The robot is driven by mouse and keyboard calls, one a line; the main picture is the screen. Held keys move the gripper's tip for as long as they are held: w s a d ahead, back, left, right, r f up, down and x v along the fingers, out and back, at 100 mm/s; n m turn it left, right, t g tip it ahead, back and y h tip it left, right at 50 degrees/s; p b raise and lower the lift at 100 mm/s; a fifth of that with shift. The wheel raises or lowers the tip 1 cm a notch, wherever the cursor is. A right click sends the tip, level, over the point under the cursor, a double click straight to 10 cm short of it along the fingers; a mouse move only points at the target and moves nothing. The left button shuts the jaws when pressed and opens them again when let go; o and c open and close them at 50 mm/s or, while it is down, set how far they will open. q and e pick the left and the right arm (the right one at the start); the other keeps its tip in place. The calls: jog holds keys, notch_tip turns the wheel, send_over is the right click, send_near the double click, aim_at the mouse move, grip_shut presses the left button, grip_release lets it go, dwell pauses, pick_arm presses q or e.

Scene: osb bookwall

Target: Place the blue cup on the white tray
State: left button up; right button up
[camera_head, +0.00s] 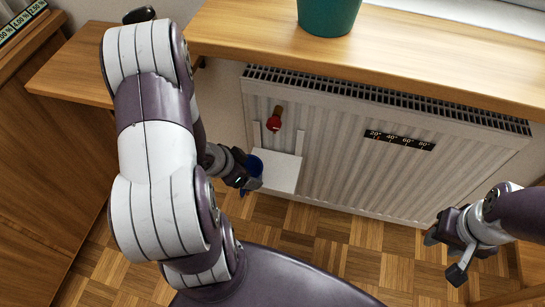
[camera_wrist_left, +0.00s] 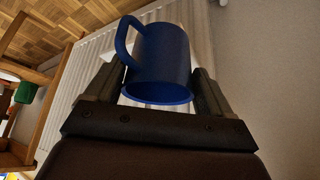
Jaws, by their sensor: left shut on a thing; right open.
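The blue cup (camera_head: 256,164) is held in my left gripper (camera_head: 250,174), at the left edge of the white tray in the head view. In the left wrist view the blue cup (camera_wrist_left: 162,58) sits between the two fingers of the left gripper (camera_wrist_left: 158,88), its handle to the upper left and its rim towards the camera. The white tray (camera_head: 282,172) is a pale square in front of the radiator, and its left part is hidden by the cup and gripper. I cannot tell whether the cup touches it. My right gripper (camera_head: 444,256) is open and empty at the lower right.
A wooden sill (camera_head: 430,55) with a teal pot (camera_head: 328,14) runs above. Wooden furniture (camera_head: 45,150) stands left. Parquet floor (camera_head: 330,235) lies below.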

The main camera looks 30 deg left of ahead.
aim_at(259, 160)
pick_arm(q)
jog(key=w, duration=0.1)
jog(key=w+d, duration=0.1)
jog(key=w, duration=0.1)
jog(key=w+d, duration=0.1)
jog(key=shift+w+b, duration=0.4)
jog(key=w, duration=0.1)
jog(key=w+d, duration=0.1)
jog(key=w, duration=0.1)
jog(key=shift+d+b, duration=0.2)
jog(key=shift+b, duration=0.15)
jog(key=shift+f+b, duration=0.5)
jog(key=shift+b, duration=0.1)
jog(key=shift+r, duration=0.25)
jog(key=shift+f, duration=0.15)
jog(key=o, duration=0.9)
jog(key=shift+o, duration=0.2)
